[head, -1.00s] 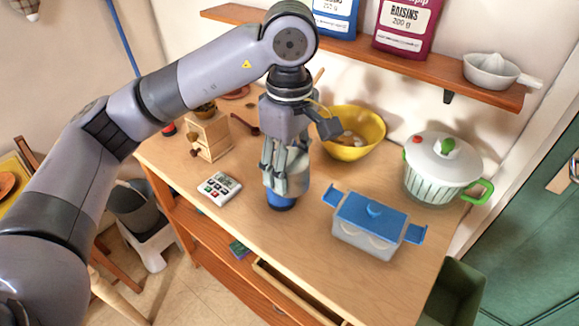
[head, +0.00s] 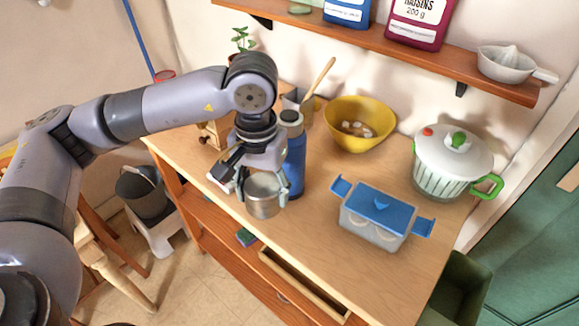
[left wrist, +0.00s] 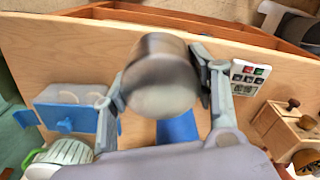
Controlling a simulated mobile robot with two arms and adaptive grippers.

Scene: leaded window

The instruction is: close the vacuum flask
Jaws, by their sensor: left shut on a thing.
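The cup also fills the middle of the left wrist view (left wrist: 160,80). My right gripper is not in view.
A blue-lidded grey dish (head: 376,217) stands to the right on the worktop (head: 325,240). Behind are a yellow bowl (head: 350,138) and a white and green pot (head: 447,165). A calculator (left wrist: 247,76) and wooden grinder (left wrist: 285,125) lie to the left. A shelf (head: 400,60) runs above.

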